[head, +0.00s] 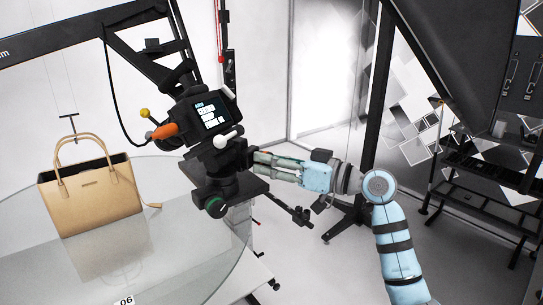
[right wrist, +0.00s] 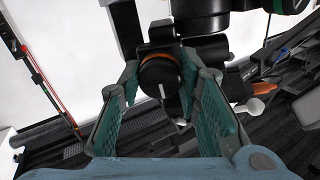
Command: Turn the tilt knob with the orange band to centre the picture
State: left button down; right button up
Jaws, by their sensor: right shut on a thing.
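The tilt knob (right wrist: 158,76) is a black round knob with a white line on its face, pointing down in the right wrist view; an orange band shows around its upper edge. My right gripper (right wrist: 160,88) has its teal fingers on either side of the knob and is shut on it. In the head view my right gripper (head: 257,161) reaches the camera head from the right and hides the knob. The camera's small screen (head: 211,113) shows a dark picture with pale shapes, too small to read. My left gripper is not in view.
A tan handbag (head: 92,198) stands on the glass turntable (head: 185,250) at left. Dark shelving (head: 490,165) stands at right.

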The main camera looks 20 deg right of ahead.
jog(key=o, duration=1.1)
jog(key=shift+o, duration=0.2)
jog(key=v, duration=1.2)
jog(key=shift+w, duration=0.1)
